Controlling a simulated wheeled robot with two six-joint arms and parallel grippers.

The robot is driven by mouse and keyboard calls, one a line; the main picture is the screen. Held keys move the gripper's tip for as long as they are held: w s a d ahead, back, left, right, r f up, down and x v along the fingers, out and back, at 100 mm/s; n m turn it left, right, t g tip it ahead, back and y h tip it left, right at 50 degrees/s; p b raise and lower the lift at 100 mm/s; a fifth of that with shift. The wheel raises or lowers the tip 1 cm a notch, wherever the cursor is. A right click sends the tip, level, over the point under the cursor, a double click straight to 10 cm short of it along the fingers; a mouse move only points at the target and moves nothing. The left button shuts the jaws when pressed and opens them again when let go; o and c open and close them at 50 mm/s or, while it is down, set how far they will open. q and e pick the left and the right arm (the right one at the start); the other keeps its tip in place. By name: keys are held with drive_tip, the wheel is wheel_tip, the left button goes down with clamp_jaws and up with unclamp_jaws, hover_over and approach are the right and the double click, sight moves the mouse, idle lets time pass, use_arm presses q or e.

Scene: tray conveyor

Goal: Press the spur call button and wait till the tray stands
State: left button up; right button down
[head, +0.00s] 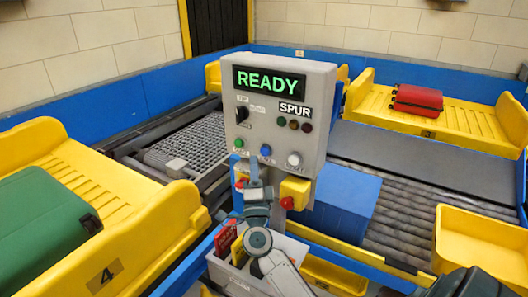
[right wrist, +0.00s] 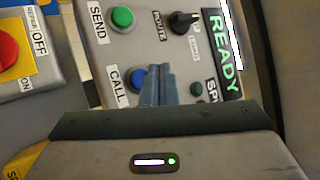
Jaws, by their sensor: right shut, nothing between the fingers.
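The grey control panel (head: 270,95) shows READY in green on its display (head: 268,80) above a SPUR label (head: 292,109). Its blue call button (head: 265,150) sits between a green button (head: 239,143) and a white button (head: 293,160). In the right wrist view the blue button (right wrist: 137,78) is labelled CALL. My right gripper (head: 255,174) is shut and empty, its tips just below the blue button in the head view. In the right wrist view its fingers (right wrist: 157,80) partly cover the button's edge; contact cannot be told. My left gripper is not in view.
A yellow tray marked 4 (head: 165,215) holds a green suitcase (head: 45,225); another marked 3 (head: 460,125) holds a red suitcase (head: 417,99). A red stop knob on a yellow box (head: 295,190) is close right of my gripper. A grey holder (head: 225,270) stands below.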

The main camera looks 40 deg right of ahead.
sight(265, 151)
drive_tip(key=shift+w+d, duration=0.2)
drive_tip(key=shift+d, duration=0.3)
drive_tip(key=shift+w+d, duration=0.2)
drive_tip(key=shift+d, duration=0.3)
drive_tip(key=shift+d+r+p, duration=0.1)
drive_tip(key=shift+p, duration=0.2)
idle(1.1)
drive_tip(key=shift+w+d, duration=0.15)
drive_tip(key=shift+d, duration=0.15)
drive_tip(key=shift+w+d+p, duration=0.2)
drive_tip(key=shift+d+p, duration=0.1)
drive_tip(key=shift+d, duration=0.1)
idle(0.7)
drive_tip(key=shift+a, duration=0.15)
drive_tip(key=shift+s+a, duration=0.35)
drive_tip(key=shift+a, duration=0.35)
